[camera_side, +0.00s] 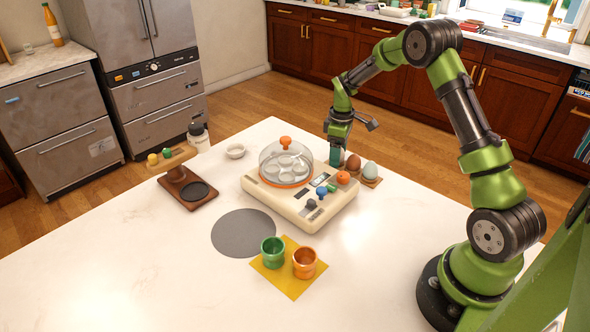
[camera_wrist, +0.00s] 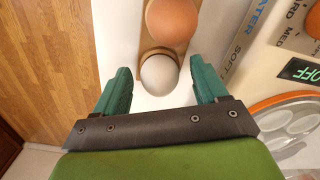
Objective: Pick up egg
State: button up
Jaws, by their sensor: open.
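A white egg (camera_wrist: 160,75) sits at the near end of a wooden holder in the wrist view, with a brown egg (camera_wrist: 171,20) just beyond it. In the side view the brown egg (camera_side: 353,161) and a pale greenish egg (camera_side: 370,170) show in the row; my gripper seems to hide the white one. My gripper (camera_side: 336,156) points down behind the egg cooker (camera_side: 310,208). In the wrist view its teal fingers (camera_wrist: 161,68) are open and empty, with the white egg ahead between their tips. The cooker has a clear dome lid (camera_side: 285,160) and a display reading OFF (camera_wrist: 303,70).
The cooker stands close on one side of the eggs, and the table edge on the other. Orange, blue and green knobs stand on its panel. A green cup (camera_side: 272,252) and an orange cup (camera_side: 305,263) stand on a yellow mat (camera_side: 283,283). A wooden stand (camera_side: 187,188) is at left.

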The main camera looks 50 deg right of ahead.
jog(key=c, duration=0.7)
jog(key=shift+r, duration=0.1)
